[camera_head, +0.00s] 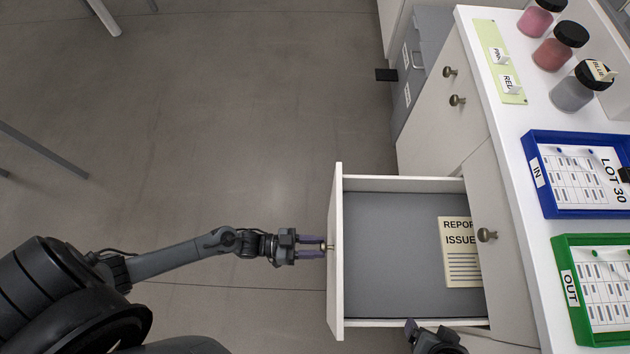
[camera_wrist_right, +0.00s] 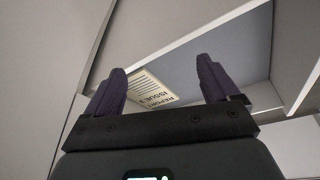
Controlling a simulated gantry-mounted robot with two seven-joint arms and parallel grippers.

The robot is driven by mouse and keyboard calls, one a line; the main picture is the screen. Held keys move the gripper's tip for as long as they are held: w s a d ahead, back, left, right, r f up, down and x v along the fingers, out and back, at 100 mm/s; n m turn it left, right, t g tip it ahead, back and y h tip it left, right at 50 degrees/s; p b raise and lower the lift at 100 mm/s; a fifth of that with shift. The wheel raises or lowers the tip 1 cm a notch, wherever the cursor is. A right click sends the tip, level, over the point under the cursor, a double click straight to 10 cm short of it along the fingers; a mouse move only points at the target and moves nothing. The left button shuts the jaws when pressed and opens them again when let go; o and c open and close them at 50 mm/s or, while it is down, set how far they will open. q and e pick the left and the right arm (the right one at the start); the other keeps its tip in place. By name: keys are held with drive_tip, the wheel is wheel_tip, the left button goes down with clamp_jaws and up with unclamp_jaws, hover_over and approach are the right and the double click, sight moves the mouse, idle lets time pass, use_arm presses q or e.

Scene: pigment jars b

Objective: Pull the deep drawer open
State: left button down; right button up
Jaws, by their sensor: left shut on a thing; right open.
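The deep drawer (camera_head: 400,322) stands pulled out from the white cabinet, its grey floor showing. A cream report booklet (camera_head: 461,268) lies inside, toward the cabinet side; it also shows in the right wrist view (camera_wrist_right: 150,90). My left gripper (camera_head: 318,248) is shut on the small knob (camera_head: 328,247) at the drawer's front panel. My right gripper (camera_wrist_right: 158,90) is open and empty, with the drawer beyond its fingers. In the head view only part of my right arm shows, at the bottom edge beside the drawer's near side.
The white countertop holds a blue tray (camera_head: 531,152) marked IN, a green tray (camera_head: 567,271) marked OUT and lidded pigment jars, including a red one (camera_head: 553,54). Another cabinet knob (camera_head: 487,235) is beside the drawer.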

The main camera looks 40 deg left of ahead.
use_arm(q)
drive_tip(key=c, duration=0.8)
unclamp_jaws()
drive_tip(key=shift+o, duration=0.2)
drive_tip(key=p+v, duration=0.1)
drive_tip(key=v, duration=0.9)
drive_tip(key=shift+s+a+p, duration=0.25)
drive_tip(key=shift+a+p, duration=0.1)
